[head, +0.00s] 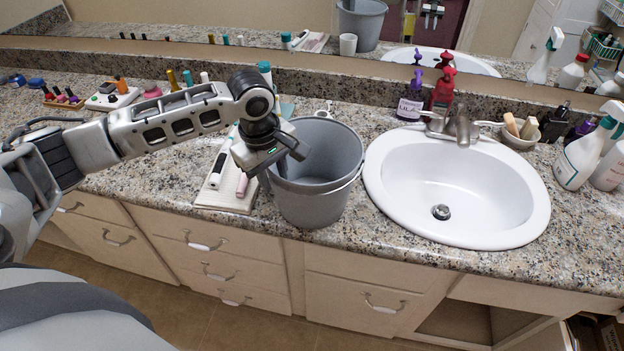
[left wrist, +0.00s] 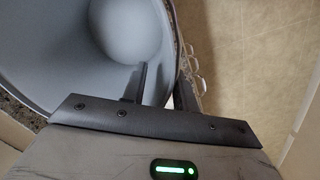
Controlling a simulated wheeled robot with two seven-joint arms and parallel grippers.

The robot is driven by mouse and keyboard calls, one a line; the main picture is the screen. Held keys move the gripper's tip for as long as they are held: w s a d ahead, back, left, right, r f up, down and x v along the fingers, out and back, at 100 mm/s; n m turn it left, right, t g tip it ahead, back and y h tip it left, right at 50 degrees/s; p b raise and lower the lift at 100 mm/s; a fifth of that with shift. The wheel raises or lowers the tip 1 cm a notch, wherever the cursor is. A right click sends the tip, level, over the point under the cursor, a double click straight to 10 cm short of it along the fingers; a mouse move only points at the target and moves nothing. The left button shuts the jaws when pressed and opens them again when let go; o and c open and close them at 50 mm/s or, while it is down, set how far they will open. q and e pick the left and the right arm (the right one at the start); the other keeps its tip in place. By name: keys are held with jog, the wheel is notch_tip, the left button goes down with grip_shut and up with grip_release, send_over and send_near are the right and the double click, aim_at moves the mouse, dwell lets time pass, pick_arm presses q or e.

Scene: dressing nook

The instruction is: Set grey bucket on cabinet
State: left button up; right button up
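The grey bucket (head: 312,207) stands upright and empty on the granite countertop (head: 400,235), close to its front edge, left of the sink. A light handle hangs around its upper side. My left gripper (head: 281,165) is at the bucket's left rim, pointing down. In the left wrist view one finger is inside the bucket (left wrist: 85,60) and the other outside, with the wall between them. A gap shows between the inner finger and the wall, so the gripper looks open. Below the counter is a cream drawer cabinet (head: 345,290). My right gripper is out of view.
The white sink (head: 500,205) is close on the bucket's right. Soap pumps (head: 411,100) stand behind the sink and spray bottles (head: 585,155) at the right. The mirror is behind.

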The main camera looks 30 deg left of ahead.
aim_at(276, 189)
pick_arm(q)
jog(key=shift+w+f, duration=0.2)
jog(key=shift+f, duration=1.3)
grip_shut()
jog(key=shift+r, duration=0.1)
